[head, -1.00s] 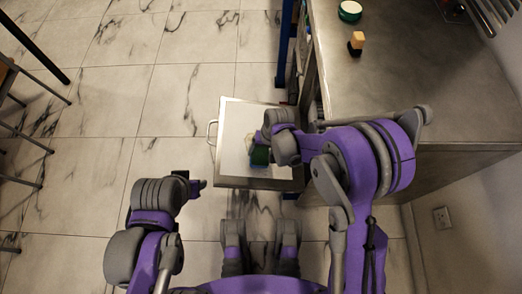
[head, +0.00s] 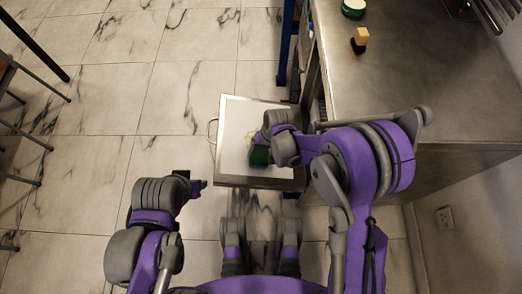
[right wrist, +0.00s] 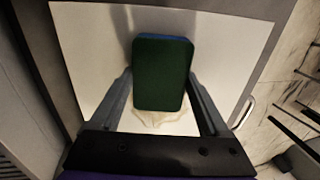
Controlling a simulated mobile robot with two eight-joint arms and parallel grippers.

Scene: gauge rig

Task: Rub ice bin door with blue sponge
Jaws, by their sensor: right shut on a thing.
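The ice bin door (head: 234,165) is a white panel with a metal frame and a handle on its left edge. It lies swung open, facing up, beside the steel counter. My right gripper (head: 262,150) is over the door, shut on the sponge. The sponge (right wrist: 161,73) shows a dark green face and a blue edge between the two fingers in the right wrist view. A pale yellowish smear (right wrist: 162,121) lies on the door, partly hidden by the sponge. Whether the sponge touches the panel is unclear. My left gripper (head: 199,187) is left of the door, away from it; its opening is unclear.
The steel counter (head: 420,90) stands at the right. A small orange and black block (head: 360,40) and a green-and-white round container (head: 353,8) rest on it. A blue post (head: 286,45) rises behind the door. Stool legs (head: 25,110) are at far left. Marble floor between is clear.

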